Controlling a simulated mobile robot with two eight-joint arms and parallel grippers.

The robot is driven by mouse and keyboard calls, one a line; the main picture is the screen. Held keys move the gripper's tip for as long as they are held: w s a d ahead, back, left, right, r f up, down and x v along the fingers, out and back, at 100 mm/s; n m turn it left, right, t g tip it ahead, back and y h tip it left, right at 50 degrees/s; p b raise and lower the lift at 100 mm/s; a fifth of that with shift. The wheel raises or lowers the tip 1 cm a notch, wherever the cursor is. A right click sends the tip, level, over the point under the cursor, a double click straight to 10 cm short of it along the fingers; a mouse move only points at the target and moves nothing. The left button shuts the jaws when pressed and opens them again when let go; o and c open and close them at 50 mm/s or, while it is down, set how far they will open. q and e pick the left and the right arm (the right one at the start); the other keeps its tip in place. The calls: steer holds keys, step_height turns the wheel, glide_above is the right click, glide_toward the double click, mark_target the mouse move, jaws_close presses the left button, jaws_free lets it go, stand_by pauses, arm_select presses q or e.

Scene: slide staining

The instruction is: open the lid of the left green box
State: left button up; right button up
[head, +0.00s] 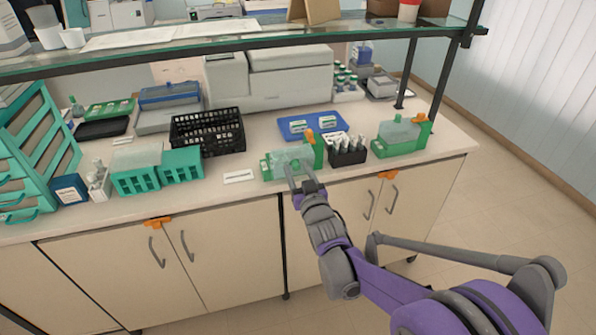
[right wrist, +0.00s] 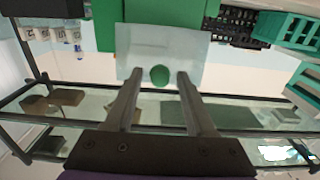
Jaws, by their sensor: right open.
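The left green box (head: 270,171) stands near the counter's front edge, with a clear lid (head: 291,158) over it and an orange piece at its right end. My right gripper (head: 298,176) is at the front of this box, its fingers pointing at the lid. In the right wrist view the clear lid (right wrist: 138,50) has a round green knob (right wrist: 159,76). The open fingers (right wrist: 153,76) show on either side of the knob; I cannot tell whether they touch it. The lid lies closed on the box. My left gripper is out of view.
A second green box (head: 398,146) stands to the right, beyond a black rack of bottles (head: 347,155). A blue tray (head: 312,123) lies behind. A white label (head: 238,176) and teal racks (head: 181,166) are to the left. A glass shelf (head: 230,40) hangs above.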

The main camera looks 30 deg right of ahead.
jaws_close()
stand_by(1.4)
